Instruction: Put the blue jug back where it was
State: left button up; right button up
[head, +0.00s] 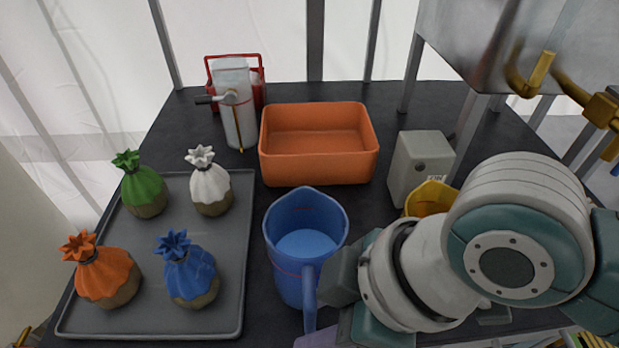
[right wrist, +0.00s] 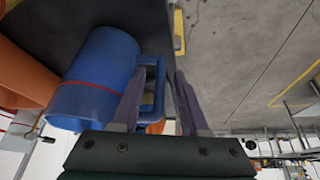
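The blue jug (head: 285,275) stands upright on the dark table, right of the grey tray, with its handle toward me. It looks partly filled with something lighter blue. In the right wrist view the jug (right wrist: 98,80) appears sideways with a red line around it. My right gripper (right wrist: 158,74) is at the handle. Its purple fingers are apart, one by the handle's loop and one outside it, with a visible gap beside the handle's outer bar. In the head view my right arm hides most of this gripper. My left gripper is not in view.
The grey tray (head: 150,320) holds several tied pouches. An orange bin (head: 318,172) stands behind the jug. A grey box (head: 420,165) and a yellow container (head: 430,198) stand right. A white dispenser with a crank (head: 238,115) and a red carrier (head: 259,92) stand behind.

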jog(key=shift+r, duration=0.1)
jog(key=shift+d+r, duration=0.1)
jog(key=shift+r, duration=0.25)
jog(key=s+d+r+m+t+p, duration=0.1)
jog(key=s+d+r+m+p, duration=0.2)
jog(key=r, duration=0.7)
jog(key=s+d+f+m+h, duration=0.1)
jog(key=s+d+m+h, duration=0.1)
jog(key=d+m, duration=0.3)
jog(key=s+d+f+m+t+h, duration=0.1)
jog(key=s+d+m, duration=0.3)
jog(key=d, duration=0.4)
jog(key=shift+s+d+f+m+h+b, duration=0.25)
jog(key=shift+m+h, duration=0.25)
jog(key=shift+h, duration=0.4)
jog(key=shift+a, duration=0.1)
